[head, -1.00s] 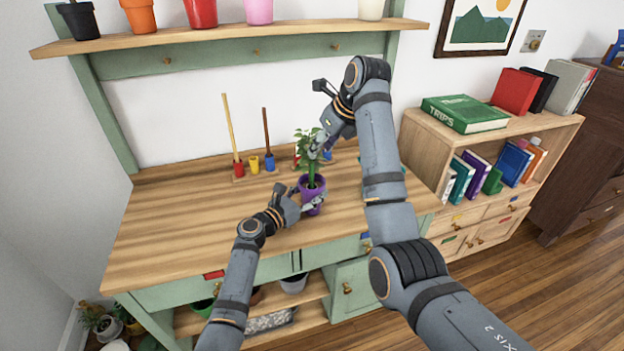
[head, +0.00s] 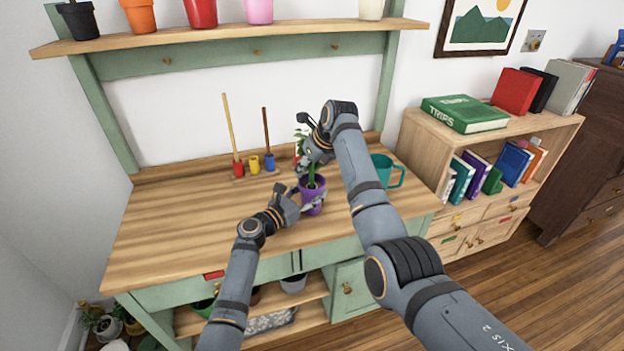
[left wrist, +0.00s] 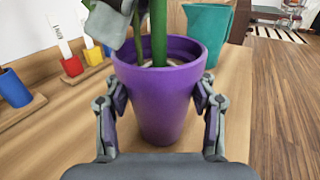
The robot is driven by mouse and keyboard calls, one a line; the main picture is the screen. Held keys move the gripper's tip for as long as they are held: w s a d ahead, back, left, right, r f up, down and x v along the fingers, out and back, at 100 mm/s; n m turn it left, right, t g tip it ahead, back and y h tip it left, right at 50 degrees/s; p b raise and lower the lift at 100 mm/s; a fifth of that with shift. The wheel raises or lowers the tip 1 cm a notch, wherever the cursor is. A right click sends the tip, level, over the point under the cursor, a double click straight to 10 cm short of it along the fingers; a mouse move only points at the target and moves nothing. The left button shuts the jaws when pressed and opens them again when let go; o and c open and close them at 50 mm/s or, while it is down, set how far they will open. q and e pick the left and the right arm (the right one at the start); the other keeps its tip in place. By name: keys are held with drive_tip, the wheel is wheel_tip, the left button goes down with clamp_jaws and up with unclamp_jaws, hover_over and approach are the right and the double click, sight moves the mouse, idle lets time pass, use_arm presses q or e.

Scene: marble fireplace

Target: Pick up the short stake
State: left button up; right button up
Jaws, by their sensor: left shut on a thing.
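A brown stake (head: 266,130) stands upright in a blue cup (head: 269,162), shorter than the yellow stake (head: 229,125) in the red cup (head: 238,168). A short white piece (left wrist: 58,30) stands in another red cup (left wrist: 72,65) in the left wrist view; I cannot tell if it is a stake. My left gripper (head: 311,201) is shut around the purple pot (left wrist: 160,100), a finger on each side. A green-stemmed plant (left wrist: 159,25) stands in the pot. My right gripper (head: 314,160) is at the plant, above the pot; its fingers are partly hidden.
A yellow cup (head: 254,164) stands between the red and blue cups. A teal mug (head: 384,170) stands right of the plant, behind my right arm. The bench's left and front (head: 180,225) are clear. A shelf with pots (head: 230,38) hangs above.

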sight(308, 183)
drive_tip(key=c, duration=0.7)
drive_tip(key=shift+a, duration=0.1)
clamp_jaws()
drive_tip(key=shift+s+a, duration=0.1)
use_arm(q)
drive_tip(key=o, duration=1.4)
drive_tip(key=shift+o, duration=0.2)
use_arm(e)
wheel_tip(308, 183, up, 10)
drive_tip(key=shift+d, duration=0.2)
